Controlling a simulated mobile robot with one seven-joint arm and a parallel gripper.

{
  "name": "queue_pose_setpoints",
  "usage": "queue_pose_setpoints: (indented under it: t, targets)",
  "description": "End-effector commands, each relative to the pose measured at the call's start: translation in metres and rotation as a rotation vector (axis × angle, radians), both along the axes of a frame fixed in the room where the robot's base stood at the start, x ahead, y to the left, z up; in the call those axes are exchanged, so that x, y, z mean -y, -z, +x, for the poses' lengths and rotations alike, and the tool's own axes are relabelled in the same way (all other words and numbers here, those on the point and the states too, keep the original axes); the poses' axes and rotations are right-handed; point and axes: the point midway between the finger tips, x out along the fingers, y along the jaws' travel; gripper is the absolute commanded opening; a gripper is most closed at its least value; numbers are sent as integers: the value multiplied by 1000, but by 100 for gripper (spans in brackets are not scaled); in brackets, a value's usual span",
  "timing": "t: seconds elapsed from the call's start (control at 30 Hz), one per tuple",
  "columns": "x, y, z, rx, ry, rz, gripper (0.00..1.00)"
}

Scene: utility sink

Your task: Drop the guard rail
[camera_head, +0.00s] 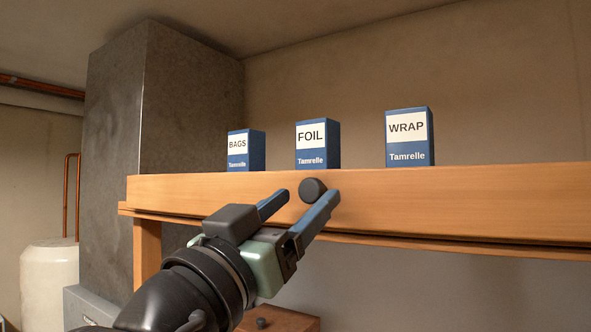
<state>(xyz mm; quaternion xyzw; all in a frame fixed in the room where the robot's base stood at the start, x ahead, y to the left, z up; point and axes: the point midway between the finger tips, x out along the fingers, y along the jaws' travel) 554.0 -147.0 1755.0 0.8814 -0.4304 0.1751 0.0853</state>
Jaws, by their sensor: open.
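The guard rail is a long orange-brown wooden board (450,200) along the front of a shelf. A round dark knob (312,190) sits on the board's front face. My gripper (305,196) reaches up from the lower left and is open. One blue-grey finger is to the left of the knob and the other is to its right and below. I cannot tell whether either finger touches the knob. The lower part of the board behind the gripper is hidden.
Blue and white boxes marked BAGS (246,150), FOIL (318,144) and WRAP (410,138) stand behind the board. A grey pillar (165,100) rises at the left. A white tank (48,280) and copper pipes (70,195) are further left.

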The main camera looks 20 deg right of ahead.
Motion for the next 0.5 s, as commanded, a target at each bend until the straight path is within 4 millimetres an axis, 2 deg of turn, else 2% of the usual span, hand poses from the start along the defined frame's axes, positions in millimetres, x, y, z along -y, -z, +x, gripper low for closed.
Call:
queue_pose_setpoints:
  t: [0.03,0.2,0.5]
  targets:
    - [5,-6,3,-3,3,0,69]
    - [13,-7,10,-1,-1,1,69]
    - [14,-6,11,-1,-1,1,69]
